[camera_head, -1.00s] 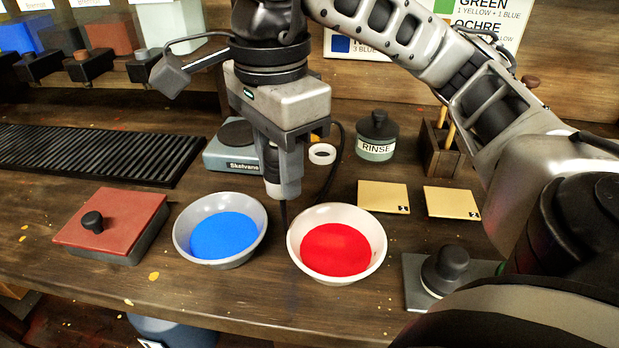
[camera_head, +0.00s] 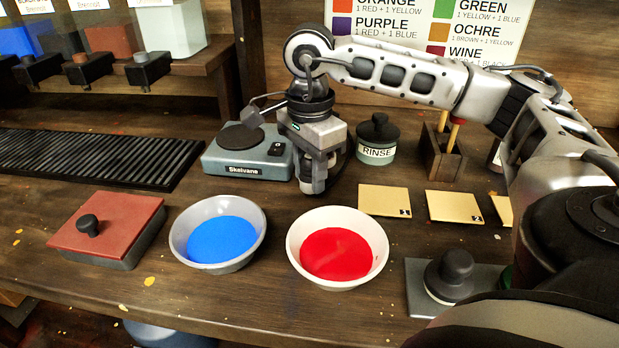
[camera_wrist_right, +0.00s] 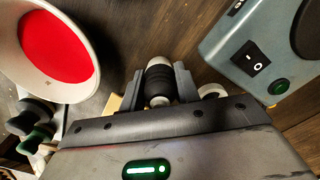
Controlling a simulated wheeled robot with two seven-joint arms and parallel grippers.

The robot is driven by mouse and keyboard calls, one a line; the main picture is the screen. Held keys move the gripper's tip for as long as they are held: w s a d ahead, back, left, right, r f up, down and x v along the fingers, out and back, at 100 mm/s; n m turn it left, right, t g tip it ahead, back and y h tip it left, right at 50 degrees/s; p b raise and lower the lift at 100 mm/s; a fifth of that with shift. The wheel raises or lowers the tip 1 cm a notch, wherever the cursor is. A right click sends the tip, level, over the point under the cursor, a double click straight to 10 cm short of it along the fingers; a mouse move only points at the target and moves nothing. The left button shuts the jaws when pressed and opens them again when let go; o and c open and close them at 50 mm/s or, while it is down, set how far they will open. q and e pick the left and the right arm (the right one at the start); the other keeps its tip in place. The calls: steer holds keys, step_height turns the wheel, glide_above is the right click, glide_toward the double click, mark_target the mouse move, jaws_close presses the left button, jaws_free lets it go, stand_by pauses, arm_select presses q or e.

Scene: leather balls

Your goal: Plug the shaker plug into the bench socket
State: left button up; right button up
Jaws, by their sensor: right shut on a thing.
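The shaker (camera_head: 243,152) is a grey-blue box with a black disc and a switch, at the back middle of the bench. My right gripper (camera_head: 318,184) points down just to its right and is shut on the shaker plug. In the right wrist view the plug (camera_wrist_right: 160,80) is a dark ribbed cylinder with a pale end, held between the fingers. A white ring-shaped piece (camera_wrist_right: 212,91), possibly the bench socket, shows just beside the fingers. In the head view my gripper hides that piece. I cannot tell whether plug and ring touch. My left gripper is not in view.
A blue-paint bowl (camera_head: 257,238) and red-paint bowl (camera_head: 378,245) stand in front. The rinse jar (camera_head: 377,146) and a brush holder (camera_head: 440,160) stand right of my gripper. Flat cards (camera_head: 385,200), a red-lidded box (camera_head: 125,215) and a black ribbed mat (camera_head: 80,155) lie around.

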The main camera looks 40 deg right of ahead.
steer(key=shift+f, duration=0.8)
steer(key=shift+f, duration=0.4)
steer(key=o, duration=0.9)
steer(key=shift+r, duration=0.1)
steer(key=shift+r, duration=0.1)
